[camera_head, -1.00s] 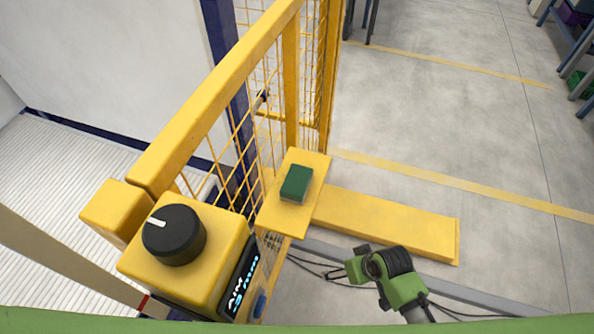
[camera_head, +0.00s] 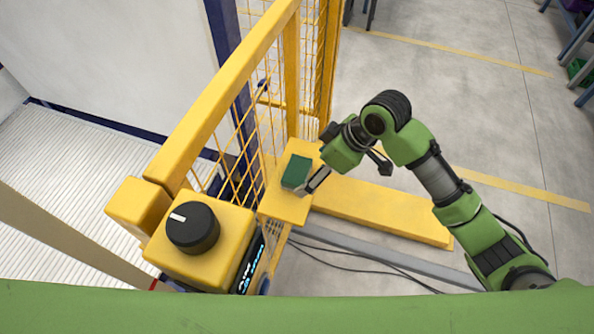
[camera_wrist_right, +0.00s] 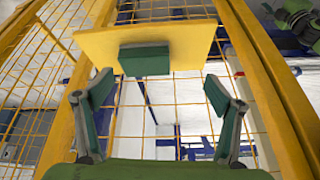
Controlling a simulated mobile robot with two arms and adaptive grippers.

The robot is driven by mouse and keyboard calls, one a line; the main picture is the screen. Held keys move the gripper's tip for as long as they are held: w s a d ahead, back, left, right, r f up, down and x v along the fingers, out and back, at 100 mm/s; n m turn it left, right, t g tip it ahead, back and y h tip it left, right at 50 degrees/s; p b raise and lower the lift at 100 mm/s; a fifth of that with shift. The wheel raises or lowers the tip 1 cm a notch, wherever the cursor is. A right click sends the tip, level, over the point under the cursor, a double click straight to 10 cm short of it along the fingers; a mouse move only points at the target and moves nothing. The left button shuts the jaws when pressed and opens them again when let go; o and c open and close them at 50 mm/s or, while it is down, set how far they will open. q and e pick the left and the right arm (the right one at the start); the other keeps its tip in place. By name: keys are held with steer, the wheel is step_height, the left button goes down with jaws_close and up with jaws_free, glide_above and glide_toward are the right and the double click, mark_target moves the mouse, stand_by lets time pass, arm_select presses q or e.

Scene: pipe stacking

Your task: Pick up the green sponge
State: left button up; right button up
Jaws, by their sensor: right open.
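The green sponge (camera_head: 297,171) lies on a small yellow shelf (camera_head: 284,205) beside the yellow mesh fence in the head view. It also shows in the right wrist view (camera_wrist_right: 145,60), ahead of the fingers on the yellow plate (camera_wrist_right: 190,43). My right gripper (camera_head: 311,184) is at the right side of the sponge in the head view. In the right wrist view my right gripper (camera_wrist_right: 158,92) is open, its two fingers spread apart with nothing between the tips. The sponge appears just beyond the fingertips; contact cannot be told. My left gripper is not in view.
The yellow fence (camera_head: 228,85) rises left of the shelf. A yellow box with a black knob (camera_head: 192,228) stands nearer, at lower left. A yellow floor beam (camera_head: 385,211) runs right from below the shelf. Open grey floor lies at the upper right.

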steer(key=n, duration=0.2)
glide_toward(300, 170)
steer(key=shift+g+h, duration=0.3)
steer(key=p+x, duration=0.1)
steer(key=x, duration=0.4)
steer(key=shift+w+a+r+p, duration=0.2)
steer(key=shift+w+a+p, duration=0.05)
steer(key=shift+a+p, duration=0.15)
steer(key=shift+a+f, duration=0.1)
steer(key=shift+f, duration=0.2)
steer(key=p+x, duration=0.1)
steer(key=x, duration=0.2)
steer(key=shift+f+p, duration=0.3)
steer(key=shift+p, duration=0.05)
steer(key=shift+w+a+f, duration=0.1)
steer(key=shift+a+f, duration=0.1)
steer(key=shift+f, duration=0.25)
steer(key=c, duration=1.1)
